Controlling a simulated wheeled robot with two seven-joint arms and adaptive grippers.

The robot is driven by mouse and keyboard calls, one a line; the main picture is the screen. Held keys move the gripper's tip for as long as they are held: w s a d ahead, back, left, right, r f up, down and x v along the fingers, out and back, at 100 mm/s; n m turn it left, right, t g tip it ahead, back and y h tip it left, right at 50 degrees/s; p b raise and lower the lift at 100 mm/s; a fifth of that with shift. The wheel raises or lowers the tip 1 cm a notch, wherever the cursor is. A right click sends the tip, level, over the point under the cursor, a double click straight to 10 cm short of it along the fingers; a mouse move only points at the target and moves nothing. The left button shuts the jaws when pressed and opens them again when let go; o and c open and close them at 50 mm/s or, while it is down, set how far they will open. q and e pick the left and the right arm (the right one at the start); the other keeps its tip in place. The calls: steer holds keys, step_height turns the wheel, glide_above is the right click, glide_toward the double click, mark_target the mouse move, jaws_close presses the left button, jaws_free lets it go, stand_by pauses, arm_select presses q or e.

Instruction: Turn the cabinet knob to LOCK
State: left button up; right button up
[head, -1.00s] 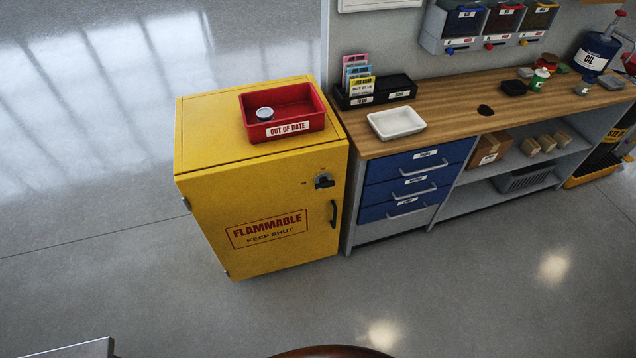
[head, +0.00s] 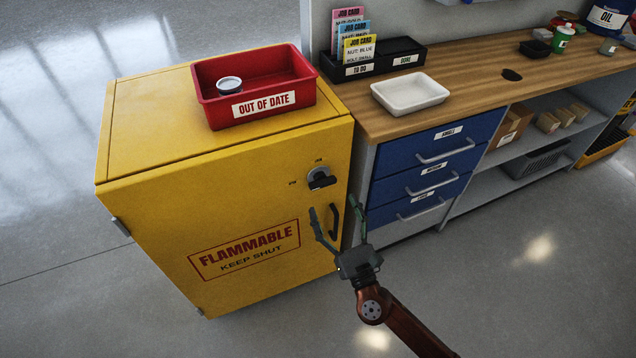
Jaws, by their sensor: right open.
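The yellow cabinet (head: 160,230) stands left of the workbench with its door shut. Its dark knob (head: 321,179) is at the upper right of the door, on a pale round plate. The small labels beside and above the knob are too small to read. A dark door handle (head: 334,222) is below the knob. My right gripper (head: 332,222) is open and empty, below the knob, with its two fingers pointing up in front of the handle area. I cannot tell whether it touches the door. My left gripper is not in view.
A red OUT OF DATE tray (head: 215,110) with a small round tin (head: 229,86) sits on the cabinet. The workbench (head: 470,92) holds a white tray (head: 410,93) and a black card holder (head: 375,65). The floor in front is clear.

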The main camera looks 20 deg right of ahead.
mark_target(325, 186)
steer(key=x, duration=0.7)
steer(key=shift+w+r+b, duration=0.2)
steer(key=shift+r+b, duration=0.15)
steer(key=c, duration=1.2)
